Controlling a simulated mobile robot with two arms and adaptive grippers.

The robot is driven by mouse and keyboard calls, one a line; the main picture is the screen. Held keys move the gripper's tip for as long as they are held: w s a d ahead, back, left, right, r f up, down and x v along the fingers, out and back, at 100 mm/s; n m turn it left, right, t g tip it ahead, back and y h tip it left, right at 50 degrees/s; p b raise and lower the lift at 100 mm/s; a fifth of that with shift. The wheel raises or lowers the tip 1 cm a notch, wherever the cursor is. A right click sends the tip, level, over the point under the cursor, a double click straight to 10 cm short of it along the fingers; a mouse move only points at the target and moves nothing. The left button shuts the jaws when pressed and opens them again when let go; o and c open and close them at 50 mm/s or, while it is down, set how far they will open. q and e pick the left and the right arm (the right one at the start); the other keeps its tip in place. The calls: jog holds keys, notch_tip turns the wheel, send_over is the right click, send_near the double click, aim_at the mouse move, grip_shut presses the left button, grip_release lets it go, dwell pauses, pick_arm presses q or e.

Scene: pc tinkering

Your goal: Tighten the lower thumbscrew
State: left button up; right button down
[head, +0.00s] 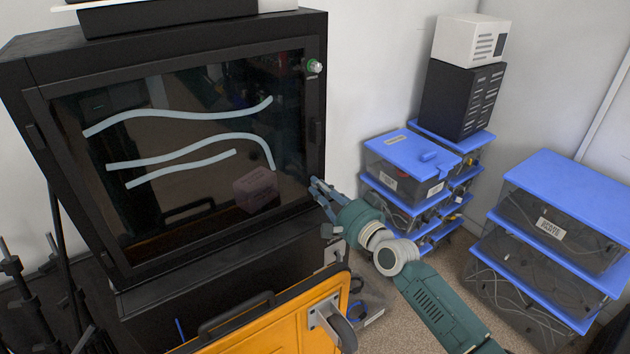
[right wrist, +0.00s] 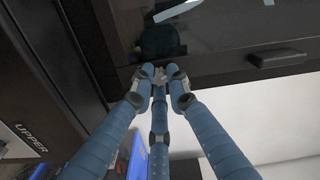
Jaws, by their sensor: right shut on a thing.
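The black PC case (head: 165,245) has a dark glass side panel (head: 200,190) facing me. A silvery upper thumbscrew (head: 314,66) sits at the panel's upper right corner. My right gripper (head: 315,184) reaches the panel's lower right edge. In the right wrist view its blue fingers (right wrist: 158,80) close together on a small grey piece (right wrist: 159,73) at the panel frame. This looks like the lower thumbscrew, mostly hidden by the fingertips; the head view does not show it clearly. My left gripper is out of view.
An orange panel (head: 265,325) with a black handle stands in front of the case. Blue-lidded boxes (head: 410,160) and more bins (head: 560,190) stand at the right. Black stands fill the lower left. Some carpet is bare between the bins.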

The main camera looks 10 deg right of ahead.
jog(key=m, duration=0.3)
jog(key=c, duration=1.8)
grip_release()
jog(key=shift+m, duration=0.4)
jog(key=shift+d, duration=0.1)
jog(key=p+v, duration=0.1)
jog(key=v, duration=0.5)
